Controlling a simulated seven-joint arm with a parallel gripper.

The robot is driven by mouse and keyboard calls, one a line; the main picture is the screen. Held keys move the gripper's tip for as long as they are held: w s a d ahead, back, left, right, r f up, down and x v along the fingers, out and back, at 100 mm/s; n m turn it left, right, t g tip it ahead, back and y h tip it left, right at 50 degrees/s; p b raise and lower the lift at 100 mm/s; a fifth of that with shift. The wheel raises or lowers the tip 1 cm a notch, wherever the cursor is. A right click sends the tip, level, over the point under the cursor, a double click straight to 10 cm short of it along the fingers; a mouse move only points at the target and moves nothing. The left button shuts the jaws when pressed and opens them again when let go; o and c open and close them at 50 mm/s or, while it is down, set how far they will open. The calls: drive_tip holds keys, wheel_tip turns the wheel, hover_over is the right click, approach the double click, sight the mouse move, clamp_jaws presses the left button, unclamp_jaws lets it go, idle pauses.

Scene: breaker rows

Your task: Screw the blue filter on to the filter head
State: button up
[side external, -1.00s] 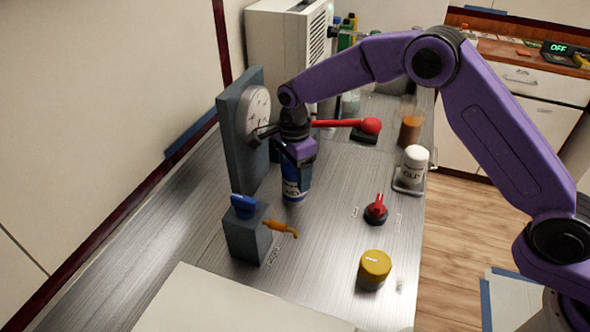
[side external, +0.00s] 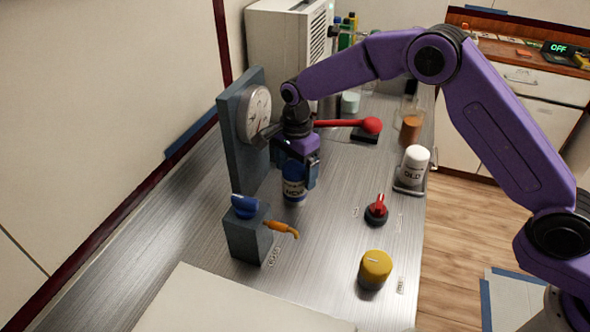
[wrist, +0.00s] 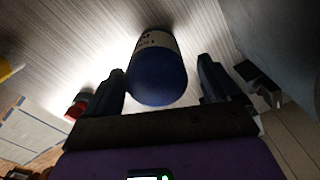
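The blue filter (side external: 294,188), with a white band marked NEW, stands upright on the metal bench below my gripper (side external: 295,173). In the wrist view the filter (wrist: 158,78) lies between the two fingers of my gripper (wrist: 162,88). The fingers are spread, with a visible gap on the right side and a very narrow one on the left. A dark part (side external: 264,134) juts from the grey upright panel in front of the gauge; I cannot tell for sure that it is the filter head. My wrist partly hides that area.
The grey panel (side external: 232,150) with a round gauge (side external: 256,108) stands close left. A white OLD canister (side external: 415,165) sits in a tray at right.

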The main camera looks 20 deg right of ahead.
drive_tip(key=n, duration=0.5)
drive_tip(key=shift+s+a+n, duration=0.15)
drive_tip(key=shift+s+n, duration=0.05)
drive_tip(key=shift+n, duration=0.2)
drive_tip(key=n, duration=0.5)
drive_tip(key=shift+n, duration=0.3)
